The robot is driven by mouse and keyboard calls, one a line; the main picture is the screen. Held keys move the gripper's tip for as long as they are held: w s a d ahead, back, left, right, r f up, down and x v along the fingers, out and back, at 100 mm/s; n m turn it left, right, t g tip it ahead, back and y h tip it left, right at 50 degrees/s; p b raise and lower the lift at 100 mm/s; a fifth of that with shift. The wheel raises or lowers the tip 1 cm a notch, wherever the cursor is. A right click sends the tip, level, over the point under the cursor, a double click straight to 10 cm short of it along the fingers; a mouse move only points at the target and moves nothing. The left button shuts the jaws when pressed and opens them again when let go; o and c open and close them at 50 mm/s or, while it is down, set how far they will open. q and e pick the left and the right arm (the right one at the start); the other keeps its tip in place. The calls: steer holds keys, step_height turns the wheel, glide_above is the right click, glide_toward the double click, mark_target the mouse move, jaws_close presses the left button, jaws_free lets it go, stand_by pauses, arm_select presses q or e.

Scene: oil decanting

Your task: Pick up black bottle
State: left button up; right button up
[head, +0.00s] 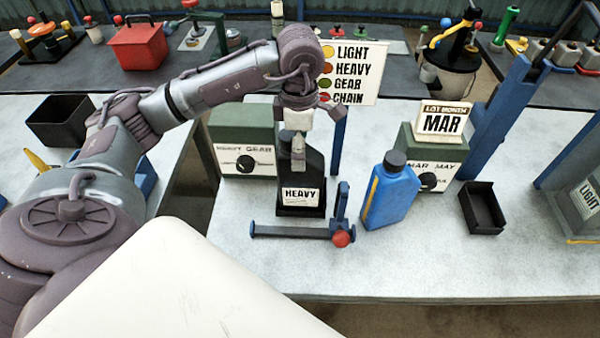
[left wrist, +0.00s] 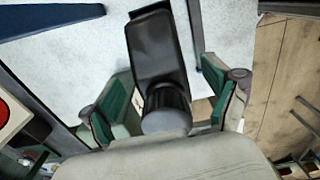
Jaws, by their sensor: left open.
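The black bottle (head: 314,172), with a white HEAVY label, stands upright on the light table and is partly hidden behind my left gripper. My left gripper (head: 298,150) points down at the bottle's upper part. In the left wrist view my left gripper (left wrist: 165,100) is open, with green-padded fingers on both sides of the black bottle (left wrist: 155,45). The bottle's dark cap end lies between the fingers, with visible gaps at both sides. My right gripper is in neither view.
A blue bottle (head: 390,193) stands to the right, beside a blue stand with a red knob (head: 341,238). Dial boxes (head: 238,140) stand behind. An empty black tray (head: 482,208) is farther right. The table front is clear.

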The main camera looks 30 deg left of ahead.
mark_target(301, 173)
arm_select(q)
steer(key=shift+f+p, duration=0.35)
steer(key=shift+f, duration=1.3)
steer(key=c, duration=1.7)
steer(key=shift+w+r, duration=0.1)
jaws_close()
